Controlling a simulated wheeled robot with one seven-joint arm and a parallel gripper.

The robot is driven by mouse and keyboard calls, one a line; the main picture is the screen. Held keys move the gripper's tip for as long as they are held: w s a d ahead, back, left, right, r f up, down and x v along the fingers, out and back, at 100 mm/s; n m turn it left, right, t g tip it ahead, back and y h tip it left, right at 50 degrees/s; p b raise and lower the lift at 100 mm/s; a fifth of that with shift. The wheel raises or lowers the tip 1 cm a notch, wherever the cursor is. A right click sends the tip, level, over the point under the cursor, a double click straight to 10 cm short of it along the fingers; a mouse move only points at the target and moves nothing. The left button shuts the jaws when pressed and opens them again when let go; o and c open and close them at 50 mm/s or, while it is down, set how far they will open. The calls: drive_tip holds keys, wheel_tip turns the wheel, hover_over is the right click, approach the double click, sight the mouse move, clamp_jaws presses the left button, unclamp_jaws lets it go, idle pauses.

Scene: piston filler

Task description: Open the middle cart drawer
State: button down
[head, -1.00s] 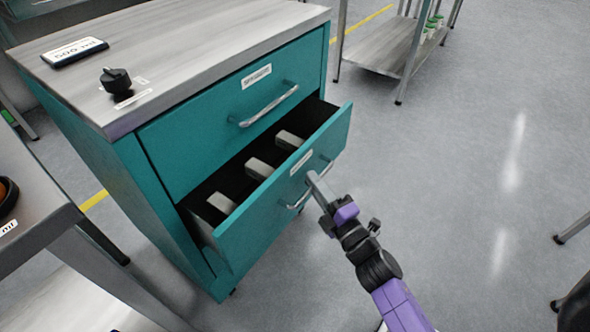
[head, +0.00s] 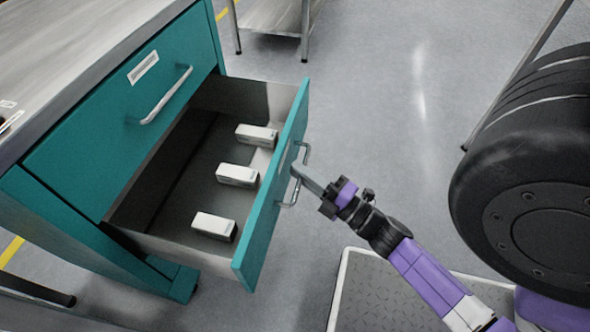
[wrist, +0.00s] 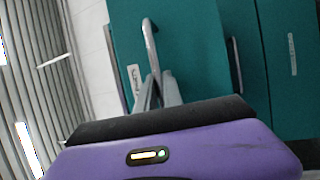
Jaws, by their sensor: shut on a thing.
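The teal cart's drawer (head: 272,200) below the top one is pulled far out, and its inside shows. Three small white boxes (head: 237,175) lie on its dark floor. My gripper (head: 298,171) is shut on this drawer's metal bar handle (head: 303,153) at the outer face. In the wrist view, the fingers of my gripper (wrist: 158,88) meet the handle (wrist: 150,42) in front of the teal drawer face. The top drawer (head: 125,112) is closed, with its own bar handle (head: 168,97) and a white label.
The cart's grey metal top (head: 80,45) is at the upper left. A metal table with a lower shelf (head: 275,15) stands at the back. Grey floor (head: 390,110) is clear beyond and to the right of the open drawer.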

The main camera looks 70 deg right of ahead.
drive_tip(key=c, duration=1.5)
unclamp_jaws()
drive_tip(key=shift+p+v, duration=0.45)
drive_tip(key=shift+v, duration=3.45)
